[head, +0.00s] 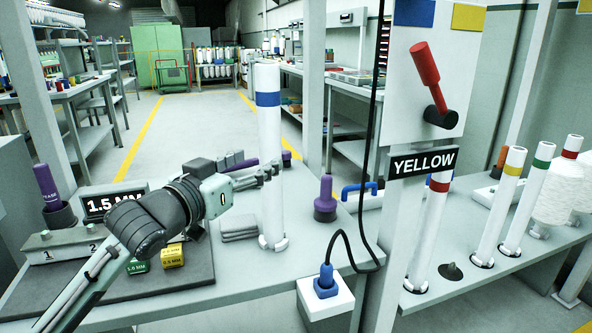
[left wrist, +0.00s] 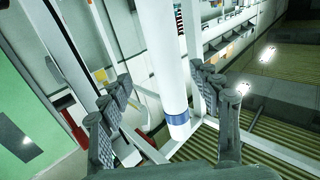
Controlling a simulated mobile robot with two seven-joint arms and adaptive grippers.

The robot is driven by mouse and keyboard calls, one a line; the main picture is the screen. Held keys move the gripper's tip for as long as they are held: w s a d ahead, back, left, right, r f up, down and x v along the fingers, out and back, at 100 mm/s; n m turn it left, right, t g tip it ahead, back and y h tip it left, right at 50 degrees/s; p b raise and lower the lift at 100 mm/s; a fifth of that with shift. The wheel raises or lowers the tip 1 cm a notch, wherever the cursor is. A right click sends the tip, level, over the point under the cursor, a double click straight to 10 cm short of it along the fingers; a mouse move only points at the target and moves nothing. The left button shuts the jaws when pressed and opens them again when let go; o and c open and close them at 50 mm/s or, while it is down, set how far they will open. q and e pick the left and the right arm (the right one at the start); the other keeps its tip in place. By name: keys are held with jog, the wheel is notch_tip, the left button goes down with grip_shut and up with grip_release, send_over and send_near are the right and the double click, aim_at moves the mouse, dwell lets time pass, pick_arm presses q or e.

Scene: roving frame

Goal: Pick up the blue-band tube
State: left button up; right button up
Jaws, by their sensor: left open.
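The blue-band tube (head: 269,135) is a tall white cylinder standing upright on the near table, with a blue ring near its top. My left gripper (head: 264,174) is at about mid-height of the tube, its fingers overlapping the tube's left side in the head view. In the left wrist view the tube (left wrist: 158,50) runs between the two spread fingers (left wrist: 164,88), with visible gaps on both sides. The gripper is open; I cannot tell whether the tube is fully within the fingers' reach. My right gripper is not in view.
A post with a red lever (head: 425,65) and a YELLOW sign (head: 423,161) stands right of the tube. Red-band (head: 430,230), yellow-band (head: 500,205) and green-band (head: 528,195) tubes stand further right. A purple-topped object (head: 325,198) and a black cable (head: 366,130) are nearby.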

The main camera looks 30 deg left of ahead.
aim_at(263, 150)
pick_arm(q)
jog(key=shift+w+r, duration=0.35)
jog(key=shift+w, duration=0.15)
jog(key=shift+w+a, duration=0.1)
jog(key=shift+w, duration=0.25)
jog(key=w, duration=0.2)
jog(key=w+a+p, duration=0.1)
jog(key=w, duration=0.1)
jog(key=shift+w, duration=0.75)
grip_shut()
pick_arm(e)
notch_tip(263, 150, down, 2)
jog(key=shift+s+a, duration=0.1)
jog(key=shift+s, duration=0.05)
